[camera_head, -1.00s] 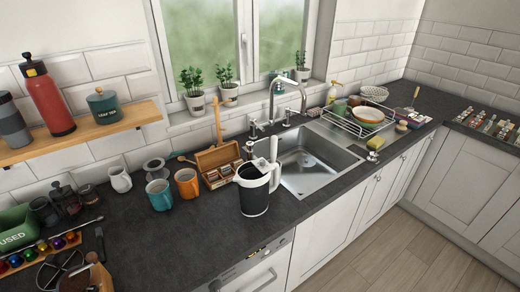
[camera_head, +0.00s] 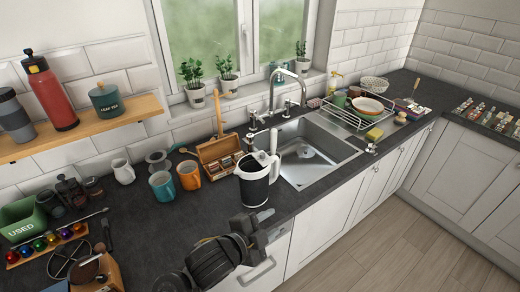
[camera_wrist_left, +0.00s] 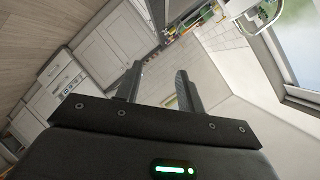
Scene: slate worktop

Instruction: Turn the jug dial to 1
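The jug (camera_head: 254,188) stands upright on the slate worktop in front of the sink, dark-bodied with a white top and a white handle on its right side. Its dial and any numbers are too small to make out in the head view. My left gripper (camera_head: 249,227) is in front of and below the jug in the head view, apart from it. In the left wrist view, the fingers of my left gripper (camera_wrist_left: 158,88) are spread with nothing between them. I cannot make out the jug for certain there. My right gripper is not in view.
A wooden box (camera_head: 219,156), an orange mug (camera_head: 189,175) and a teal mug (camera_head: 162,190) stand left of the jug. The sink (camera_head: 312,152) and tap are behind and to its right.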

